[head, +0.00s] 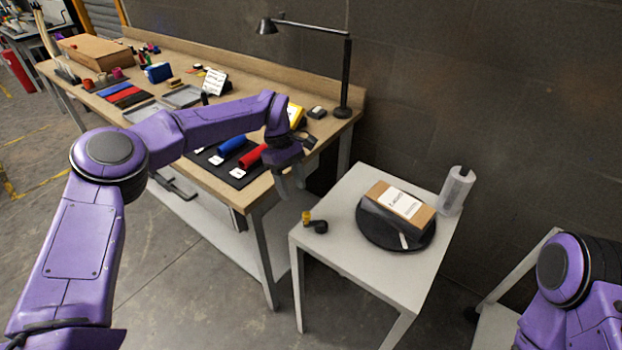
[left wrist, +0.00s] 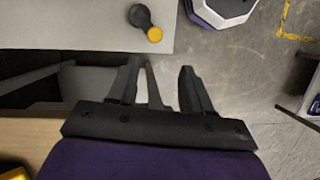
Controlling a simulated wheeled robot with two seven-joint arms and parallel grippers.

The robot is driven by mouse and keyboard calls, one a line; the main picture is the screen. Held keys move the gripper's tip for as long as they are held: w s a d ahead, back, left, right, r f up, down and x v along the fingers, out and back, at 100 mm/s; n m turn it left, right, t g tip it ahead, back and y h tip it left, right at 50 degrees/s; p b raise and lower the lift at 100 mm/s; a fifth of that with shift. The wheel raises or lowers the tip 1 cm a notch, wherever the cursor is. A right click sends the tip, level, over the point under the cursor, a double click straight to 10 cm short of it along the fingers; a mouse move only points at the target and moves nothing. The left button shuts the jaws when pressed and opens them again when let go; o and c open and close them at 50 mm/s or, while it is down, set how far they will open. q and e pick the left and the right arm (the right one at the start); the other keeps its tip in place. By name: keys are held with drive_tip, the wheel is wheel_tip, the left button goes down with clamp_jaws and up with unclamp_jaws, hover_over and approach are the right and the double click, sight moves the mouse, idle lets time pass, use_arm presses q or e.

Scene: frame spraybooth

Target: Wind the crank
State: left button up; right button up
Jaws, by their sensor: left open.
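The crank (head: 318,226), a short black arm with a yellow knob (head: 306,216), is at the left corner of a white side table (head: 340,260). In the left wrist view the crank (left wrist: 140,17) and its yellow knob (left wrist: 155,34) show near the table edge, beyond the fingertips. My left gripper (head: 291,188) is open and empty, fingers pointing down, between the workbench and the side table. It also shows in the left wrist view (left wrist: 160,80), apart from the crank. My right gripper is out of view; only part of my right arm shows.
A black round turntable (head: 372,235) on the side table bears a cardboard box (head: 381,191) with a white label. A grey-white bottle (head: 457,190) stands behind it. The workbench (head: 265,187) holds red and blue rolls and a lamp (head: 345,75). The table's front is clear.

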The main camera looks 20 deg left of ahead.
sight(306, 213)
use_arm(q)
drive_tip(key=shift+h, duration=0.5)
drive_tip(key=p+x, duration=0.1)
drive_tip(key=x, duration=0.2)
drive_tip(key=d+p+x, duration=0.1)
drive_tip(key=p+x, duration=0.1)
drive_tip(key=x, duration=0.2)
drive_tip(key=shift+w+r, duration=0.1)
drive_tip(key=shift+r, duration=0.1)
drive_tip(key=shift+d+f, duration=0.25)
drive_tip(key=shift+f, duration=0.35)
clamp_jaws()
